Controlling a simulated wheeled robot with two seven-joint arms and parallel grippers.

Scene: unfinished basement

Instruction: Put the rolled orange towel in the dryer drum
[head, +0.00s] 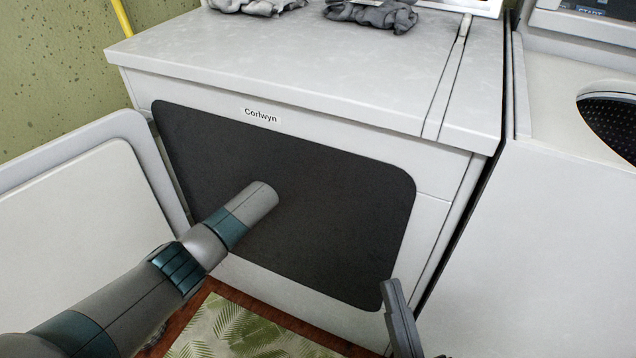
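The dryer (300,62), labelled "Corlwyn", stands in the middle of the head view. Its front has a wide dark opening (330,220), and its door (80,195) stands open at the left. The inside is too dark to make out a drum. My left arm reaches into the opening. Its end disappears in the dark, so my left gripper is hidden. No orange towel shows anywhere. Part of my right gripper (402,322), a dark grey finger, shows at the bottom, in front of the dryer's lower right corner. Its opening cannot be judged.
Crumpled grey cloths (370,13) lie on the dryer top at the back. A white washer (545,220) with a round perforated drum (612,122) stands close at the right. A leaf-patterned mat (235,335) lies on the wooden floor below. A green wall is behind at the left.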

